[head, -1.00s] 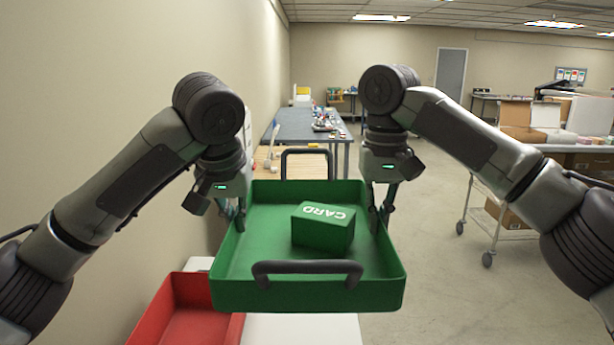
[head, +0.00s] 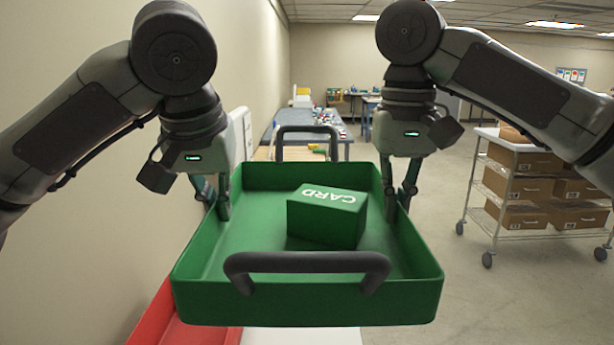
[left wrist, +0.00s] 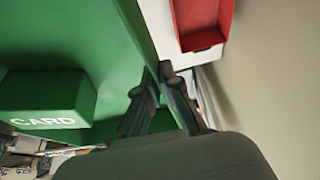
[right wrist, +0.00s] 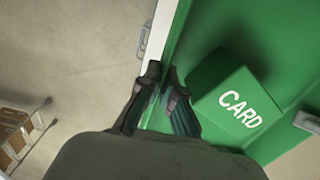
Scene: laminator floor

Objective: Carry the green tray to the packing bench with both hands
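The green tray (head: 300,303) is held level in front of me, above a white surface, with dark handles at its near and far ends. A green box marked CARD (head: 328,217) lies inside, right of the middle. My left gripper (head: 222,203) is shut on the tray's left wall. In the left wrist view its fingers (left wrist: 160,95) straddle the rim. My right gripper (head: 400,198) is shut on the right wall. In the right wrist view its fingers (right wrist: 160,90) also pinch the rim. The packing bench cannot be told for certain.
A red tray (head: 180,318) lies below on the left, partly hidden by the green tray. A wall runs close along the left. A wheeled cart (head: 517,238) with cardboard boxes stands at the right. Tables stand further back. The floor between is clear.

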